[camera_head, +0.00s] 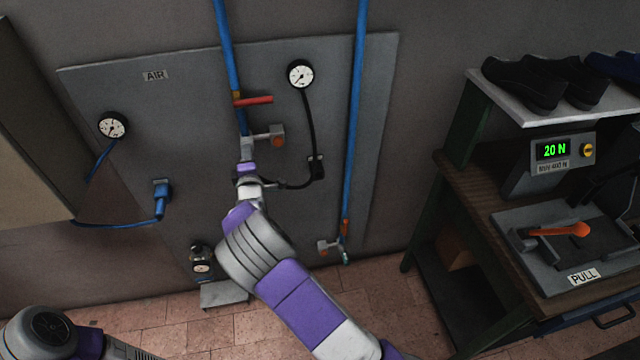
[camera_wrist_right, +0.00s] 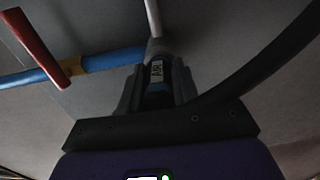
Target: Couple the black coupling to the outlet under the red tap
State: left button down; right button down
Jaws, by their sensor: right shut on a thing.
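The red tap (camera_head: 253,100) is a lever on the left blue pipe, and its red handle also shows at the left of the wrist view (camera_wrist_right: 38,48). Below it a grey fitting (camera_wrist_right: 160,48) ends the pipe, with a side branch (camera_head: 262,136). My right gripper (camera_wrist_right: 157,88) is shut on the black coupling (camera_wrist_right: 158,98), close below that fitting, near a small AIR label. In the head view my right gripper (camera_head: 247,160) is at the pipe's lower end, and the coupling is hidden. I cannot tell whether coupling and outlet are joined. My left gripper is not in view.
A black hose (camera_head: 312,120) hangs from the upper gauge (camera_head: 300,74) and curves to my right gripper. A second blue pipe (camera_head: 354,120) runs down to a low valve (camera_head: 330,247). A workbench (camera_head: 455,180) stands at the right.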

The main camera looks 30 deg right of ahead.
jog(key=c, duration=0.7)
grip_release()
jog(key=shift+c, duration=0.2)
jog(key=shift+v, duration=3.75)
jog(key=s+d+f+m+g+y, duration=0.1)
jog(key=s+d+f+m+g, duration=0.3)
jog(key=s+f, duration=0.55)
jog(key=s+d+f+m+g+y, duration=0.15)
jog(key=s+f+m+g, duration=0.3)
jog(key=f, duration=1.05)
jog(key=s+a+f+m+g+y, duration=0.2)
jog(key=s+a+m, duration=0.1)
jog(key=s, duration=0.5)
jog(key=s+a+f+m+g+y, duration=0.2)
jog(key=s+a+m+g, duration=0.1)
jog(key=s, duration=0.5)
jog(key=s+a+f+m+g+y, duration=0.1)
jog(key=s+a+m+g+y, duration=0.1)
jog(key=s, duration=0.6)
jog(key=shift+a+f+m+g+y+p, duration=0.4)
jog(key=shift+a+g, duration=0.25)
jog(key=shift+a, duration=0.35)
